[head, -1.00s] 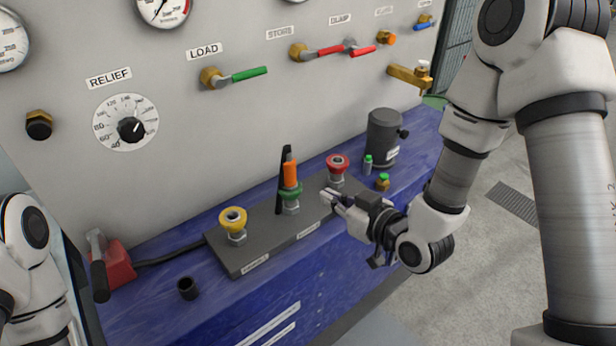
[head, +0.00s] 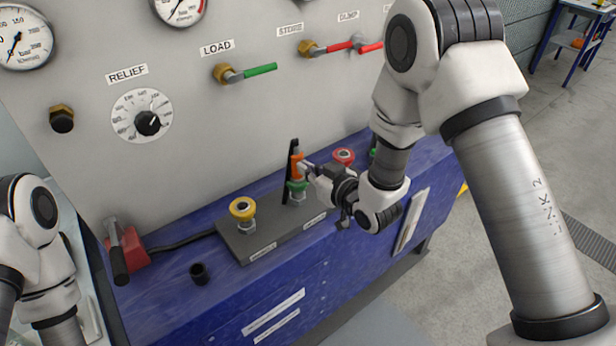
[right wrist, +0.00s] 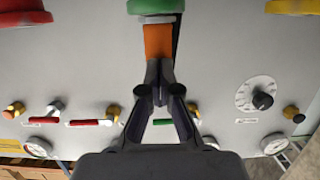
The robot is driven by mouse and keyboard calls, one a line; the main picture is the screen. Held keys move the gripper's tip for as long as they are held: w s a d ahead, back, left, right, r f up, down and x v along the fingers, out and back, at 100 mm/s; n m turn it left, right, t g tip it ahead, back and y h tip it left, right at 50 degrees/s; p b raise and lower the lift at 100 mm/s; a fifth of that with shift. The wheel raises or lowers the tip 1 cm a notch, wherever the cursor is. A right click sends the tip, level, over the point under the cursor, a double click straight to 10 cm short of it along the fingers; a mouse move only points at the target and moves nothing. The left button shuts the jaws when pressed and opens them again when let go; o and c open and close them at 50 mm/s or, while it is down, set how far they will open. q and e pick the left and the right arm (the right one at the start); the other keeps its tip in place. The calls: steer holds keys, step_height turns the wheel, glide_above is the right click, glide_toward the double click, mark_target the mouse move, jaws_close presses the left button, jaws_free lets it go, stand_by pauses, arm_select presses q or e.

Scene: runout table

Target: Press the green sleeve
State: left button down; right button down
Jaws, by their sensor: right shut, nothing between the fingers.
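The green sleeve (head: 297,186) is a ring around a fitting on the dark manifold block (head: 248,240). An orange connector (head: 296,164) stands upright above it. In the right wrist view, which looks upside down, the green sleeve (right wrist: 153,6) is at the top edge and the orange connector (right wrist: 158,42) is below it. My right gripper (head: 307,167) is shut and empty. Its tips are at the orange connector, just above the green sleeve on the right side; I cannot tell whether they touch.
A red-based lever (head: 128,250) and a black cup (head: 199,273) are on the blue bench. The gauge panel (head: 200,130) rises close behind.

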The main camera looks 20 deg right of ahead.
mark_target(304, 187)
step_height(304, 187, down, 4)
steer(key=shift+s+d+r+p, duration=0.1)
steer(key=shift+s+p, duration=0.05)
steer(key=shift+p, duration=0.2)
arm_select(q)
steer(key=shift+r, duration=0.5)
